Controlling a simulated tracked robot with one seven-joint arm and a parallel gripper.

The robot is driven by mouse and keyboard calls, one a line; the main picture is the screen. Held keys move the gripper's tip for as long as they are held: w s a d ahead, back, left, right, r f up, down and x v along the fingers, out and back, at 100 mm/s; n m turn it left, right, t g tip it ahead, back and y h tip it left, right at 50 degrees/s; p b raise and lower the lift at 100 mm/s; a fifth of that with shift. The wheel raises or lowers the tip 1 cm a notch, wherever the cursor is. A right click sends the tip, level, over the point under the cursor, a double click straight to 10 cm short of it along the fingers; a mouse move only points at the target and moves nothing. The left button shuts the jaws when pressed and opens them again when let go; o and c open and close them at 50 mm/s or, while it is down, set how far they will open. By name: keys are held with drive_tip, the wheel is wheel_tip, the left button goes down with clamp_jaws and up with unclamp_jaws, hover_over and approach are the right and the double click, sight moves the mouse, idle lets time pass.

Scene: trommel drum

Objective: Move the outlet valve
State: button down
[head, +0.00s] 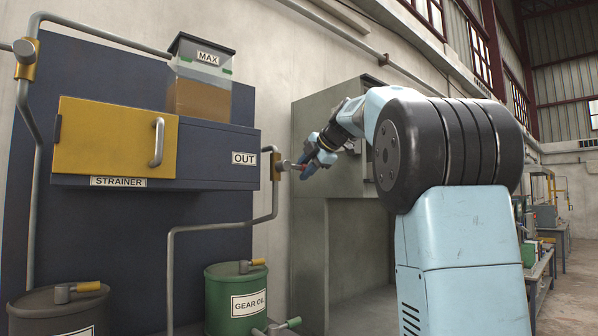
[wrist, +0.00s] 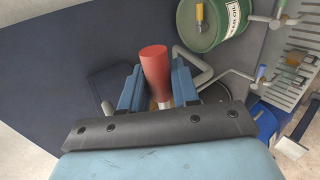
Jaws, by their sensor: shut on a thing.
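The outlet valve (head: 276,166) is a yellow-brown body on the grey pipe beside the OUT label. Its red handle (wrist: 154,69) points away from the valve toward my arm in the head view. My gripper (head: 306,164) is at the handle, to the right of the valve. In the wrist view my gripper (wrist: 158,88) has its two blue fingers on either side of the red handle's narrower lower part, shut on it. The valve body is mostly hidden behind the handle and fingers in the wrist view.
A dark blue panel carries a yellow STRAINER door (head: 110,138) and a tank marked MAX (head: 203,70). A green GEAR OIL drum (head: 225,300) stands below the outlet pipe (head: 225,226). A grey cabinet (head: 308,240) stands close behind my arm.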

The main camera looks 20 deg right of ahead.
drive_tip(key=c, duration=1)
unclamp_jaws()
drive_tip(key=v, duration=1.3)
drive_tip(key=shift+s+r, duration=0.15)
drive_tip(key=shift+s, duration=0.2)
drive_tip(key=s+a+f+m+g+h, duration=0.1)
drive_tip(key=s+a+f+m, duration=0.3)
drive_tip(key=f, duration=1)
drive_tip(key=s+a+f+m+g+h, duration=0.1)
drive_tip(key=s+a+f+m, duration=0.3)
drive_tip(key=s+f+m, duration=0.6)
drive_tip(key=s+a+f+m+g+h, duration=0.2)
drive_tip(key=s+a+f+m, duration=0.3)
drive_tip(key=s+f, duration=0.8)
drive_tip(key=shift+s+f+m+g, duration=0.2)
drive_tip(key=shift+f+m, duration=0.55)
drive_tip(key=shift+f, duration=1)
drive_tip(key=shift+s+f+m+g, duration=0.2)
drive_tip(key=shift+f+m, duration=0.55)
drive_tip(key=shift+f, duration=1)
